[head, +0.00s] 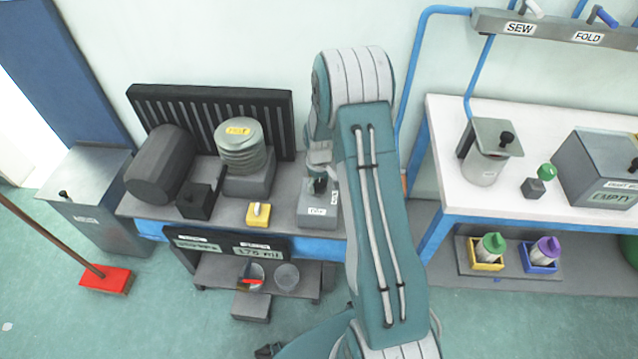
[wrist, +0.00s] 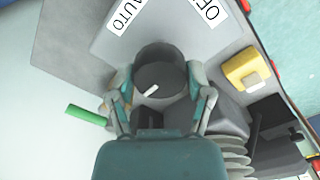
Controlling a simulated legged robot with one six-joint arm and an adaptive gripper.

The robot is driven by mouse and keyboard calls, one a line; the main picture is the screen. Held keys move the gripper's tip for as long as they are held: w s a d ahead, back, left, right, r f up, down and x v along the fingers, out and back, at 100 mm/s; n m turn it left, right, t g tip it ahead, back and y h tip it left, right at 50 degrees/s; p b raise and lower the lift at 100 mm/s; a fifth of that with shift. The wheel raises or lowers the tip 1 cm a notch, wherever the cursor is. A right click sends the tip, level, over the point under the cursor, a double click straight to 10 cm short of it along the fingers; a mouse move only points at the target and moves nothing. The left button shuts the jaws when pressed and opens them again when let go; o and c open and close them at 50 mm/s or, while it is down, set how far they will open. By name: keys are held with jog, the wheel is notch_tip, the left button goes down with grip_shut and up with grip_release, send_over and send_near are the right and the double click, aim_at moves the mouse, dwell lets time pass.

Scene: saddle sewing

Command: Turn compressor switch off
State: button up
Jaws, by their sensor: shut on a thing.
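The compressor switch is a dark round knob (wrist: 160,70) with a short white mark, on a grey box (wrist: 165,25) that shows also in the head view (head: 318,217). In the wrist view, labels AUTO (wrist: 122,12) and OFF (wrist: 212,12) lie beyond the knob. The white mark is on the knob's near side, not clearly in line with either label. My gripper (wrist: 158,88) has its two fingers on either side of the knob, shut on it. In the head view my arm hides much of the gripper.
A yellow block (head: 258,214) with a white switch stands left of the grey box. A dark cylinder (head: 160,165) and a ribbed grey stack (head: 243,150) are farther left on the bench. A white table (head: 540,120) with a blue frame stands right of my arm.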

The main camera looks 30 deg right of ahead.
aim_at(319, 183)
jog(key=o, duration=1.1)
jog(key=shift+o, duration=0.2)
jog(key=shift+r, duration=0.1)
notch_tip(319, 183, up, 12)
jog(key=shift+w+f, duration=0.1)
jog(key=shift+f, duration=0.1)
